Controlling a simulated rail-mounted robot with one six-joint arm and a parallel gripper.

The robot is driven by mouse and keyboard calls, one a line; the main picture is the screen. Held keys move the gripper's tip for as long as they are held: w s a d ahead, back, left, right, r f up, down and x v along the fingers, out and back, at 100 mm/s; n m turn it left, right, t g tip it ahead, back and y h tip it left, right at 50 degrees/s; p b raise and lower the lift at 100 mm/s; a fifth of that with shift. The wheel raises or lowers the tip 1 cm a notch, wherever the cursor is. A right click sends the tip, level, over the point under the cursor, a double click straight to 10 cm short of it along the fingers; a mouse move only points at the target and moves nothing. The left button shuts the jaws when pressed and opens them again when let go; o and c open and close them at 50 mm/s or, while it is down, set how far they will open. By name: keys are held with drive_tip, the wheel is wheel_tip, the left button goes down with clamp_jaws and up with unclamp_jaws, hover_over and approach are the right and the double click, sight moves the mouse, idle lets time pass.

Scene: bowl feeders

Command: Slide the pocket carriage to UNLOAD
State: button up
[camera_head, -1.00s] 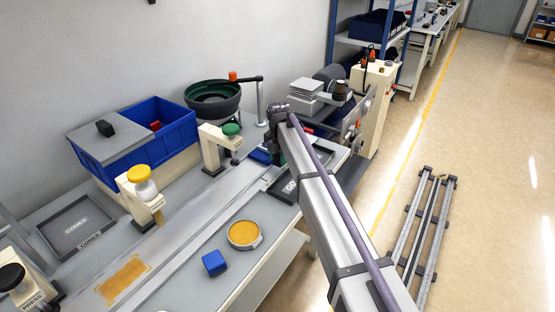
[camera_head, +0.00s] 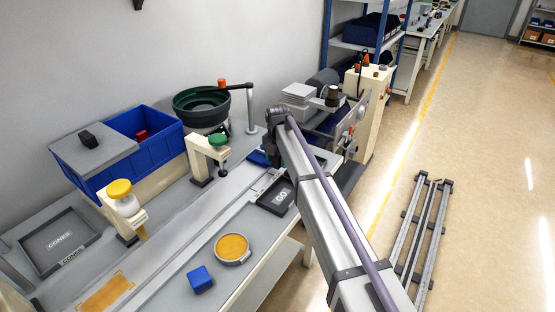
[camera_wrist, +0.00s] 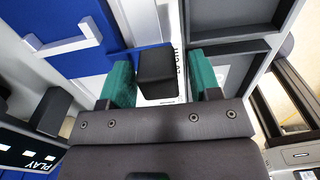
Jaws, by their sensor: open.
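In the wrist view a black block-shaped knob (camera_wrist: 157,72) stands between the two green fingertips of my gripper (camera_wrist: 165,80), which is open. A gap shows on the knob's right; its left side looks close to the left finger. A blue plate with a white angled strip (camera_wrist: 62,45) lies to the left. Dark lettering on a white strip beside the knob is only partly readable. In the head view a blue piece (camera_head: 258,158), perhaps part of the pocket carriage, lies at the far end of the grey track (camera_head: 190,225). My arm hides most of the gripper there.
A grey tray (camera_head: 264,203) marked GO, partly behind my arm, is right of the track. Beside the track stand green-topped (camera_head: 207,158) and yellow-topped (camera_head: 122,208) posts. A green bowl (camera_head: 202,103) is behind.

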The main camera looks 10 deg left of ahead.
drive_tip(key=shift+o, duration=0.3)
wheel_tip(320, 180, up, 11)
drive_tip(key=p, duration=1)
drive_tip(key=shift+f+p, duration=0.1)
drive_tip(key=shift+p, duration=0.3)
